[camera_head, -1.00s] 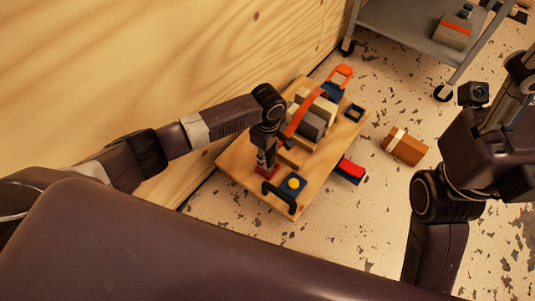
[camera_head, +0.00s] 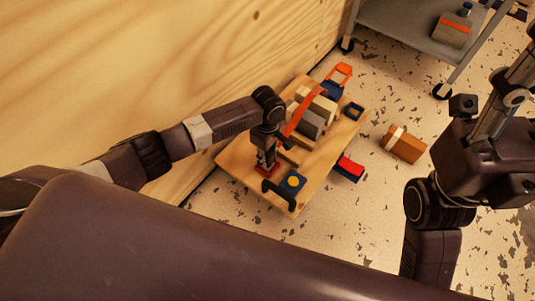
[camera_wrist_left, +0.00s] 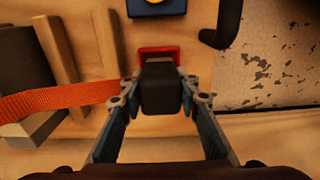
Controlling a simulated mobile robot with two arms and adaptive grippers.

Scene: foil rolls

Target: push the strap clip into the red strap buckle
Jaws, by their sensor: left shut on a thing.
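My left gripper (camera_head: 266,160) points down over the near left part of the wooden board (camera_head: 232,160). It is shut on the dark strap clip (camera_wrist_left: 160,88), which sits between its fingers in the left wrist view. The red strap buckle (camera_wrist_left: 158,52) lies just beyond the clip's tip; the clip covers part of it, and I cannot tell whether the tip is inside. The buckle also shows as a red patch at the gripper's foot (camera_head: 268,172). The orange strap (camera_wrist_left: 60,98) runs from the clip side over the blocks. My right gripper (camera_head: 510,97) is at the right, its fingertips unclear.
Grey and pale blocks (camera_head: 311,121) stand under the strap. A blue box with a yellow button (camera_head: 292,182) and a black handle (camera_head: 279,199) are close by. A red and blue item (camera_head: 349,169) and brown box (camera_head: 404,146) lie on the floor. A wooden wall (camera_head: 180,70) rises left.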

